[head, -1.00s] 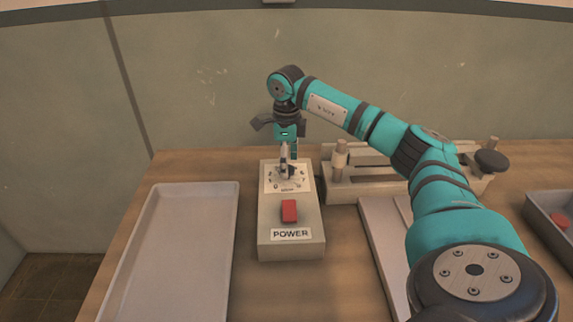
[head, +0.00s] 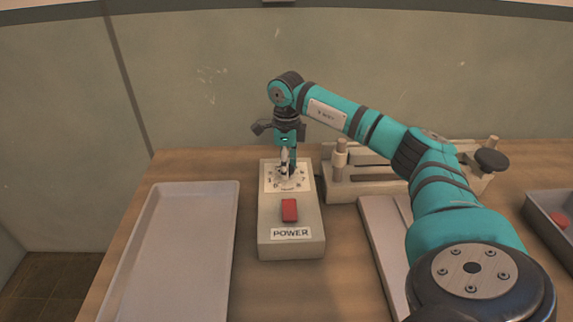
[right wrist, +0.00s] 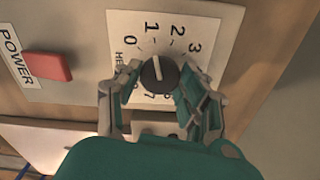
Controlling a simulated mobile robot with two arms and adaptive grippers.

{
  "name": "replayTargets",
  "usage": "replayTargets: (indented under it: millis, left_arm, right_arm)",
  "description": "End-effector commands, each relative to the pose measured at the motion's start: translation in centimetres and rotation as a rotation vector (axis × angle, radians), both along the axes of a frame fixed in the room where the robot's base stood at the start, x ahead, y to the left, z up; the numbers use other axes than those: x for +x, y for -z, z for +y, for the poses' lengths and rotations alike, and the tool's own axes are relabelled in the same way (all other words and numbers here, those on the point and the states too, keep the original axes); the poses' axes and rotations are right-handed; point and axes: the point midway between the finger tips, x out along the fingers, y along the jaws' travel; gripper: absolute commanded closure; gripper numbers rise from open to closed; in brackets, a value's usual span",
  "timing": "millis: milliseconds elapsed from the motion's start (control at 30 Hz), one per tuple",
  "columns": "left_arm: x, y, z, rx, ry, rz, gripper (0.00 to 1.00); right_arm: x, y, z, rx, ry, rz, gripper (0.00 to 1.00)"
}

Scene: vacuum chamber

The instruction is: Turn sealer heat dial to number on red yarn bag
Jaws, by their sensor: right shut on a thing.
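The sealer's control box (head: 308,236) stands on the bench, with a white number plate on top. Its round black heat dial (right wrist: 163,76) shows in the right wrist view, with a white pointer line that appears to point at about the 1. My right gripper (head: 286,168) reaches down from above and is shut on the dial; in the right wrist view its fingers (right wrist: 158,88) sit on both sides of it. Some numbers are hidden behind the fingers. My left gripper is not in view. I see no bag with red yarn.
A red POWER switch (head: 289,210) is on the box in front of the dial. An empty grey tray (head: 185,240) lies to the left. A fixture with posts and a black knob (head: 491,161) stands to the right. A grey bin (head: 541,216) holding something red is at the far right.

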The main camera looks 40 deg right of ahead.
Motion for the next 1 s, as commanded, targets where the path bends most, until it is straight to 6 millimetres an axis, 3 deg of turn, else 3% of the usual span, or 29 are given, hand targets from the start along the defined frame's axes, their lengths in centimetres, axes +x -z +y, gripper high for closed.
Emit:
replayTargets:
  millis: [367, 1000]
  left_arm:
    - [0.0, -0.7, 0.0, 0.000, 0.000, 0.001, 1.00]
    - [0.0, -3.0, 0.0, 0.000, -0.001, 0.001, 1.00]
  right_arm:
    - [0.0, -0.2, 0.0, 0.001, 0.125, -0.001, 0.91]
    - [0.1, -0.3, -0.1, -0.001, 0.708, -0.003, 0.91]
